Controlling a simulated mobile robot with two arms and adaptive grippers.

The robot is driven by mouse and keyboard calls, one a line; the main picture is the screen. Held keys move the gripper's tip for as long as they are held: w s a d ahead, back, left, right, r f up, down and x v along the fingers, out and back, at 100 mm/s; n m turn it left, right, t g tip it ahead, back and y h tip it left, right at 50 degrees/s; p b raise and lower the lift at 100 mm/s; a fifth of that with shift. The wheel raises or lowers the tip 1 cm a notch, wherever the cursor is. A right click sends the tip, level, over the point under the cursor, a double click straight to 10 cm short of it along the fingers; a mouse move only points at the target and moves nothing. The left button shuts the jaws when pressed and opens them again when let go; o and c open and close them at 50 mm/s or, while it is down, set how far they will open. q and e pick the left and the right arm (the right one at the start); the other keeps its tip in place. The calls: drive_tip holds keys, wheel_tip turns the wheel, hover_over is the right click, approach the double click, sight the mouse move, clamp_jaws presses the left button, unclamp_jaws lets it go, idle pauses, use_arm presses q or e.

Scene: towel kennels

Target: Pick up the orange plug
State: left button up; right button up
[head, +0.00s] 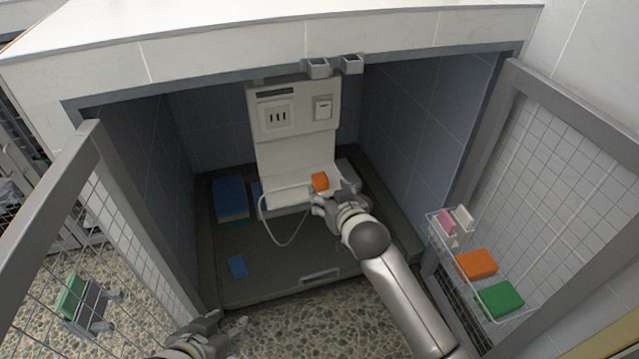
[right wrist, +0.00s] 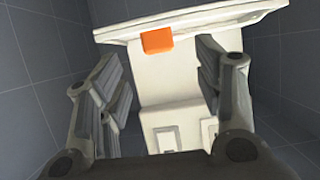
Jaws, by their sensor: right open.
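The orange plug (head: 320,182) is a small orange block on the white shelf (head: 285,193) of the panel inside the kennel. In the right wrist view the orange plug (right wrist: 157,41) shows between and beyond the open fingers, at the shelf's edge. My right gripper (head: 328,199) reaches into the kennel just in front of the plug; in the wrist view the gripper (right wrist: 165,85) is open and empty, apart from the plug. A white cord (head: 268,228) loops down in front of the shelf. My left gripper (head: 238,330) is low at the bottom edge, outside the kennel.
A socket (head: 277,117) and a switch (head: 323,108) are on the white panel. Open mesh doors flank the opening; the right one carries a wire basket (head: 462,262) with orange and green towels.

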sight(322, 181)
drive_tip(key=x, duration=0.2)
drive_tip(key=shift+w+f+b, duration=0.1)
drive_tip(key=shift+w+b, duration=0.15)
drive_tip(key=shift+b, duration=0.15)
drive_tip(key=b+x, duration=0.2)
drive_tip(key=x, duration=0.2)
drive_tip(key=shift+w, duration=0.2)
use_arm(q)
drive_tip(key=w+d+r+t+h, duration=0.2)
drive_tip(key=w+d+r+t, duration=0.2)
drive_tip(key=w+r+t, duration=0.4)
drive_tip(key=shift+w+r+t+h, duration=0.3)
drive_tip(key=shift+w+r, duration=0.15)
drive_tip(key=shift+r, duration=1.65)
use_arm(e)
drive_tip(key=shift+w+a, duration=0.1)
drive_tip(key=shift+w, duration=0.1)
drive_tip(key=c, duration=1.2)
drive_tip(key=shift+c, duration=0.2)
use_arm(q)
drive_tip(key=shift+f, duration=0.1)
use_arm(e)
drive_tip(key=shift+r, duration=0.25)
